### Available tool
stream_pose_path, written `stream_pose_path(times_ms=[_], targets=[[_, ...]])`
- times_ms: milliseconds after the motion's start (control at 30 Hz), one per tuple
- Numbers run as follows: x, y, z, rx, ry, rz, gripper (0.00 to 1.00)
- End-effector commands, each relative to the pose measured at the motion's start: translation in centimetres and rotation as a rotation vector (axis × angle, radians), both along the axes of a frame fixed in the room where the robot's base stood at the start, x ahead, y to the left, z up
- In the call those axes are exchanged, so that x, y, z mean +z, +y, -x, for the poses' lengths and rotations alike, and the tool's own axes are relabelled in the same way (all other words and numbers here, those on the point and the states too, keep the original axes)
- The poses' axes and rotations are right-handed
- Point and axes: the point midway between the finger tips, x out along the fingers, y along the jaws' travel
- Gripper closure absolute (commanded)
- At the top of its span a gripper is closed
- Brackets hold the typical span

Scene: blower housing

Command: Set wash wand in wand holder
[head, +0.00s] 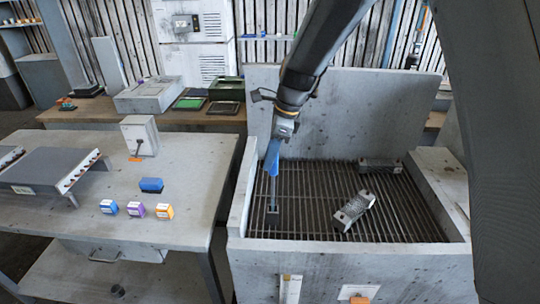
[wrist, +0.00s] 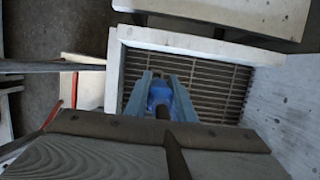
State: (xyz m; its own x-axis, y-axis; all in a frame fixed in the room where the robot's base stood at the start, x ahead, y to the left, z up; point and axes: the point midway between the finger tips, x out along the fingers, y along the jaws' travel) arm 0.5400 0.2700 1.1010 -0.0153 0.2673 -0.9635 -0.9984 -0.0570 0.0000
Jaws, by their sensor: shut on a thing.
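The wash wand (head: 272,162) has a blue handle and a thin grey shaft with a small flat foot. My gripper (head: 283,130) is shut on the top of the blue handle and holds the wand roughly upright over the left part of the grated basin. The foot is close to the grate; I cannot tell whether it touches. In the wrist view the blue handle (wrist: 158,92) sits between the two fingers. I cannot surely identify the wand holder; a pale upright piece (head: 290,289) on the basin's front wall may be it.
The basin (head: 330,262) has raised grey walls. Two grey metal parts lie on its grate, one in the middle (head: 354,209) and one at the back right (head: 380,165). A table (head: 190,165) on the left carries a blue block (head: 151,185) and small coloured boxes.

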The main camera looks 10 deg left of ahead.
Motion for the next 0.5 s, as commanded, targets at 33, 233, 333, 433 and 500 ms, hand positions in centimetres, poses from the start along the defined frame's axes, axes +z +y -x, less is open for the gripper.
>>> stream_pose_path(times_ms=[33,233,333,433,500], targets=[[-0.2,0.0,0.0,0.0,0.0,0.0,1.0],[-0.8,0.0,0.0,0.0,0.001,0.0,1.0],[-1.2,0.0,0.0,0.0,0.001,0.0,1.0],[-1.5,0.0,0.0,0.0,0.001,0.0,1.0],[-1.7,0.0,0.0,0.0,0.0,0.0,1.0]])
